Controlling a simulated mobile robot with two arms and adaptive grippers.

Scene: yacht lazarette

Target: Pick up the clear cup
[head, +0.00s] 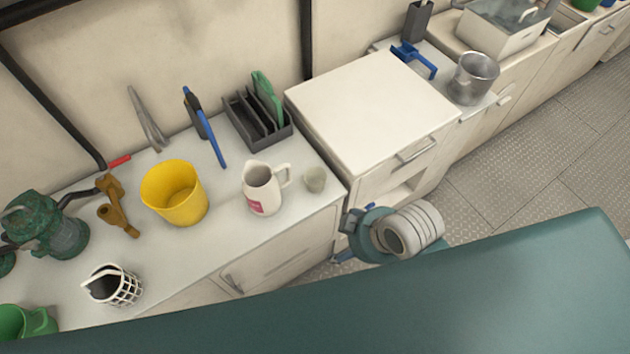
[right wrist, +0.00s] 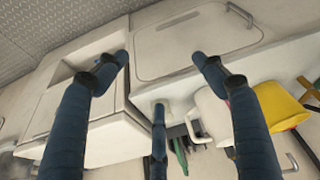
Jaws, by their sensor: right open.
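The clear cup (head: 315,179) is small, greyish and see-through. It stands upright on the pale counter (head: 225,235), near its right end, just right of a white pitcher (head: 262,190). My right gripper (head: 347,236) is beside the counter's front right corner, below and right of the cup in the head view, apart from it. In the right wrist view its dark blue fingers (right wrist: 159,58) are spread wide with nothing between them. There the cup (right wrist: 174,106) seems partly hidden behind the middle finger. My left gripper is not in view.
The pitcher, a yellow bucket (head: 174,194) and a dark rack (head: 257,122) stand near the cup. A taller white cabinet (head: 370,105) rises just right of the counter. A white basket (head: 113,286) and brown tool (head: 118,208) lie further left. The floor (head: 520,150) at right is clear.

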